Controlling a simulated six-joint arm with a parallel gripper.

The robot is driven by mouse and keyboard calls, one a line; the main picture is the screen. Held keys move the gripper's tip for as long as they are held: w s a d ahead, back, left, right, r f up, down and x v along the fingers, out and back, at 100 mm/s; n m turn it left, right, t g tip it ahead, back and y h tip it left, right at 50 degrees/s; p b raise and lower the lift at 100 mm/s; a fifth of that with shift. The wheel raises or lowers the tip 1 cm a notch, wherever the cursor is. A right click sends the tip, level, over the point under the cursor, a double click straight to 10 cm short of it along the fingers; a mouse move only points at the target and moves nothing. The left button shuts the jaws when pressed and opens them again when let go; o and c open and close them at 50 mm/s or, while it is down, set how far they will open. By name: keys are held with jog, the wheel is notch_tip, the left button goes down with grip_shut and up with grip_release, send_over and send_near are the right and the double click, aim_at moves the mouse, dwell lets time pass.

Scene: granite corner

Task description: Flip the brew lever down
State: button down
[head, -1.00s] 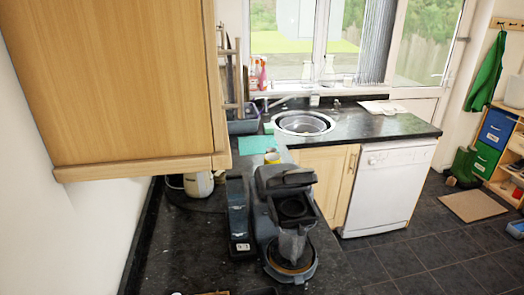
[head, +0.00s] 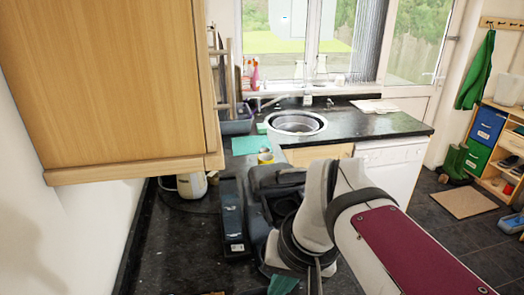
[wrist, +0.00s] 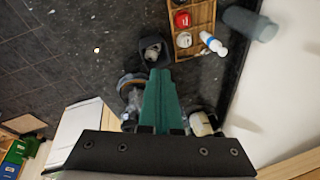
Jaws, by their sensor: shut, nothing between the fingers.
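The dark coffee machine (head: 268,182) stands on the black counter; my arm covers its right and front parts in the head view. A dark upright section (head: 232,215) with a small pale panel low on its front is on its left. No brew lever can be made out. My gripper (wrist: 160,72) has teal fingers, closed together and empty. In the head view the teal fingers show at the bottom, in front of the machine. In the wrist view part of the machine (wrist: 130,82) shows left of the fingers, largely hidden behind them.
A wooden cabinet (head: 120,80) hangs at upper left. A kettle (head: 190,185) stands behind the machine, left. The wrist view shows a dark container (wrist: 146,42) beyond the fingertips, a wooden tray (wrist: 205,28) and a blue-white bottle (wrist: 213,43). A sink (head: 295,123) is at the back.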

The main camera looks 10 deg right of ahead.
jog(key=w+d+r+n+t, duration=0.1)
jog(key=w+d+r+t, duration=0.1)
jog(key=w+r, duration=0.3)
jog(key=w+d+r+n+t+h, duration=0.1)
jog(key=w+d+r, duration=0.4)
jog(key=w, duration=0.4)
jog(key=w+d+r+n+t, duration=0.1)
jog(key=w+d+r+t, duration=0.1)
jog(key=w+r, duration=0.4)
jog(key=shift+w+d+r+n+t+h, duration=0.3)
jog(key=shift+w+d+r, duration=0.15)
jog(key=shift+d, duration=0.25)
jog(key=shift+w+f, duration=0.1)
send_over(288, 179)
notch_tip(288, 179, down, 7)
jog(key=f, duration=0.1)
jog(key=s+d+f, duration=0.1)
jog(key=f, duration=0.1)
jog(key=shift+s, duration=0.2)
jog(key=shift+s+f, duration=0.25)
jog(key=shift+f, duration=0.05)
